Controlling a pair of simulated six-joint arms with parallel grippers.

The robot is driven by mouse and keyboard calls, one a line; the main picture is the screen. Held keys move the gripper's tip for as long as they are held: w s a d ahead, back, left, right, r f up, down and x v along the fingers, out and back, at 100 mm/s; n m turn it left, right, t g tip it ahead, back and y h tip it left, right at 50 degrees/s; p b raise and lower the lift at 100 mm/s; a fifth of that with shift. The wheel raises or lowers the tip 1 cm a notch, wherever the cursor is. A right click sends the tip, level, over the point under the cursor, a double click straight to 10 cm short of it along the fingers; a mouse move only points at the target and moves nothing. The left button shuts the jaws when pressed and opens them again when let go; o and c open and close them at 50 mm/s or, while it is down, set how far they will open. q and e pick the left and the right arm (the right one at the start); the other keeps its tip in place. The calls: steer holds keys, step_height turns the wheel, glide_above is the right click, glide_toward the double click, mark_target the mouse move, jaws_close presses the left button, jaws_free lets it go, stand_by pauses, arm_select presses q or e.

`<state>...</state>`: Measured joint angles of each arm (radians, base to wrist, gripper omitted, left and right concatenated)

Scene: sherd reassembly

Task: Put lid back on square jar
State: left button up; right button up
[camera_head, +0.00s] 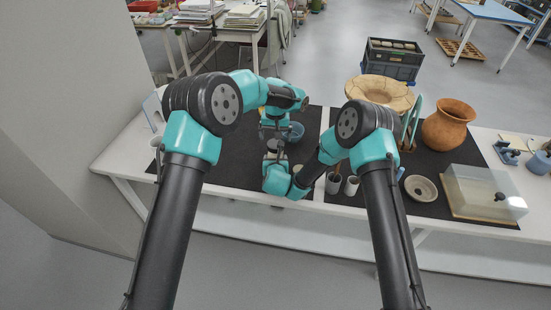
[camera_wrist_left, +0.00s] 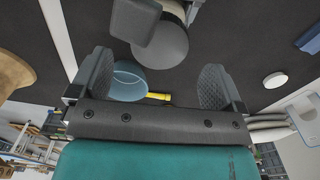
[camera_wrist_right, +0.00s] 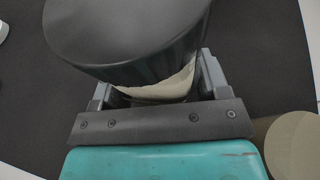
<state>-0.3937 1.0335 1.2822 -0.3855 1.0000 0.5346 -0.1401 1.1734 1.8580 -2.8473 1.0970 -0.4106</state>
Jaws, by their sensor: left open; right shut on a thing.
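My right gripper (camera_head: 275,157) is shut on a dark grey, round-topped piece (camera_wrist_right: 130,35) with a pale, uneven lower edge. This piece fills the upper part of the right wrist view. A dark round top (camera_wrist_left: 162,42) shows in the left wrist view beside a dark gripper part, probably the same piece. My left gripper (camera_wrist_left: 158,85) is open and empty, above the mat just beyond the right gripper in the head view. A square jar and a separate lid cannot be told apart from these frames.
A blue bowl (camera_head: 296,131) stands on the black mat (camera_head: 225,160) close to the grippers; a yellow-ended thing (camera_wrist_left: 158,97) shows beside it.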

mark_target(276, 144)
arm_select(q)
steer(key=shift+r, duration=0.1)
steer(key=shift+c, duration=0.4)
steer(key=shift+r+n, duration=1.7)
steer(key=shift+n, duration=0.1)
steer(key=shift+f, duration=4)
steer(key=c, duration=1)
steer(key=shift+m, duration=1.8)
